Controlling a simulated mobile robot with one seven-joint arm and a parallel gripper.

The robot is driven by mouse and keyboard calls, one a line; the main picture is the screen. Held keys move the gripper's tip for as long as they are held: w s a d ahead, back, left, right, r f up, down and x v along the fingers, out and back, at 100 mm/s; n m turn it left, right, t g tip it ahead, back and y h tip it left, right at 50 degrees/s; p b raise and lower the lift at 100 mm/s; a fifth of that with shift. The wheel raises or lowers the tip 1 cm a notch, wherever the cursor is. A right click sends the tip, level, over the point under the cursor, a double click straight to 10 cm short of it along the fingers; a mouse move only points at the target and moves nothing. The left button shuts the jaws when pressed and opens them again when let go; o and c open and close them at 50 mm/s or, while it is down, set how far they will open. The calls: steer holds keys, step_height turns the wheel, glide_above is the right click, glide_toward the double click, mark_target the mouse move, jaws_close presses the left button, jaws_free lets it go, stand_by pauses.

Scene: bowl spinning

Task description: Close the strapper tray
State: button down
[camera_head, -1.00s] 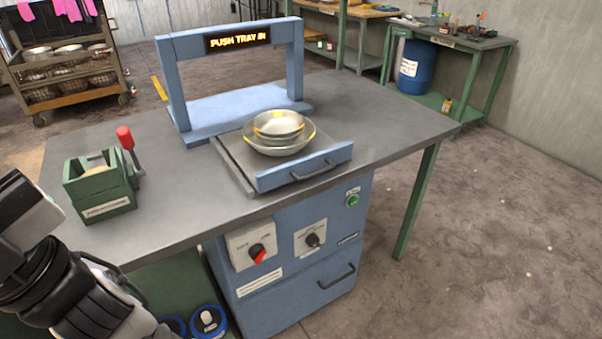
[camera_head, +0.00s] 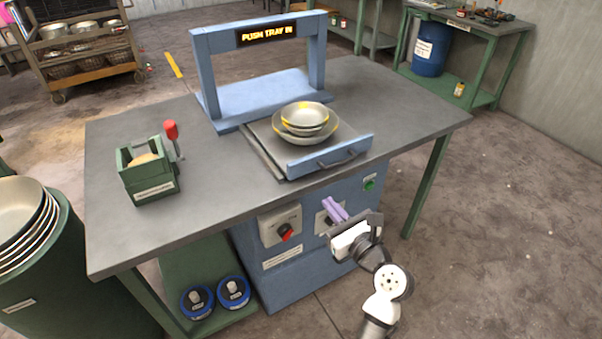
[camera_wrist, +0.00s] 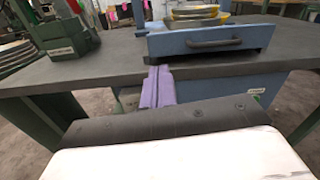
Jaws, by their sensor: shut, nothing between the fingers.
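The strapper tray (camera_head: 270,151) is pulled out from the blue strapper frame (camera_head: 201,75) on the table. Its blue front panel with a dark handle faces me, and the panel (camera_wrist: 160,44) also shows in the wrist view. Stacked metal bowls (camera_head: 306,119) with yellow bands sit on the tray. The sign (camera_head: 266,35) on the frame reads "PUSH TRAY IN". My gripper (camera_head: 335,211) has purple fingers, shut and empty, in front of the blue cabinet below the tray front. In the wrist view the fingers (camera_wrist: 158,86) point toward the table edge, apart from the tray.
A green box with a red-knobbed lever (camera_head: 149,174) stands on the table's left. The table edge (camera_head: 180,241) lies between my gripper and the tray. A green bin with stacked bowls (camera_head: 28,227) stands at left. Open floor lies to the right.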

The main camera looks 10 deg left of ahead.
mark_target(300, 170)
steer(key=shift+m, duration=0.7)
steer(key=p+x, duration=0.1)
steer(key=x, duration=0.3)
steer(key=p+x, duration=0.1)
steer(key=x, duration=0.3)
steer(key=f+p+x, duration=0.1)
steer(key=x, duration=0.3)
steer(key=shift+w, duration=0.25)
steer(key=shift+w, duration=0.1)
